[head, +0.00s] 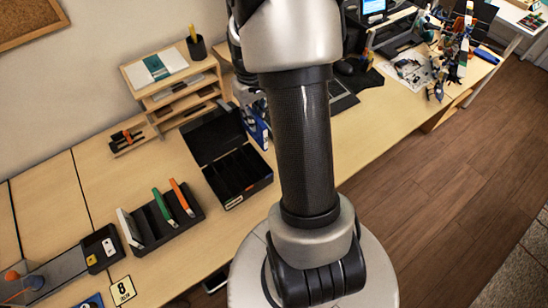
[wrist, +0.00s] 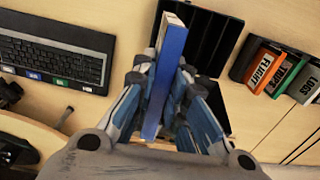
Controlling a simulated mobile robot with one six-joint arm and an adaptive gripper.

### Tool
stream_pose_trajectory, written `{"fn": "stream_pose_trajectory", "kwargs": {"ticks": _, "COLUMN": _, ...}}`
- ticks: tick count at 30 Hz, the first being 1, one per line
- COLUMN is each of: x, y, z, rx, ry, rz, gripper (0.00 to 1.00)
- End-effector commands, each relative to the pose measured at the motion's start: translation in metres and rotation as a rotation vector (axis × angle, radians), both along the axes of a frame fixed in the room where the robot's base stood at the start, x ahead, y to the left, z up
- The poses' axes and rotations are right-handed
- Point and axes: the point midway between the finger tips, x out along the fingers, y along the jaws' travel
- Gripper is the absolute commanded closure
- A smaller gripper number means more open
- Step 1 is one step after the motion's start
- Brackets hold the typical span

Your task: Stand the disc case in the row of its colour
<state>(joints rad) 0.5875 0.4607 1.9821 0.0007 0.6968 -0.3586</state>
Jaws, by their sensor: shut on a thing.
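The blue disc case (wrist: 167,75) is held on edge between the fingers of my gripper (wrist: 165,100) in the wrist view. Its pale end points away from the camera. In the head view my arm hides most of the gripper; a blue patch shows just left of the arm, and I cannot tell whether it is case or finger. A black rack (head: 165,222) on the bench holds a white case (head: 131,228), a green case (head: 164,206) and an orange case (head: 182,197). In the wrist view the orange case (wrist: 262,68) reads FLIGHT and the white case (wrist: 303,82) reads LOGS.
An open black box (head: 265,180) with dividers stands right of the rack; its dark interior is beyond my gripper in the wrist view. A wooden shelf (head: 170,100) stands behind. A keyboard (wrist: 50,62) lies left in the wrist view.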

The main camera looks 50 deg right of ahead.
Motion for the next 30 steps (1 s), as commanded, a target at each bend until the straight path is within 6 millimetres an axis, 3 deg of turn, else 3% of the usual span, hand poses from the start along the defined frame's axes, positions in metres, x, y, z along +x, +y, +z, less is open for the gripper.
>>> {"fn": "stream_pose_trajectory", "kwargs": {"ticks": 15, "x": -0.001, "y": 0.002, "z": -0.13, "rx": 0.003, "ry": 0.005, "rz": 0.001, "gripper": 1.0}}
{"fn": "stream_pose_trajectory", "kwargs": {"ticks": 18, "x": -0.001, "y": 0.002, "z": -0.146, "rx": 0.003, "ry": 0.004, "rz": 0.001, "gripper": 1.0}}
{"fn": "stream_pose_trajectory", "kwargs": {"ticks": 26, "x": -0.001, "y": 0.002, "z": -0.164, "rx": 0.003, "ry": 0.003, "rz": 0.001, "gripper": 1.0}}
{"fn": "stream_pose_trajectory", "kwargs": {"ticks": 30, "x": -0.001, "y": 0.002, "z": -0.187, "rx": 0.003, "ry": 0.004, "rz": 0.0, "gripper": 1.0}}
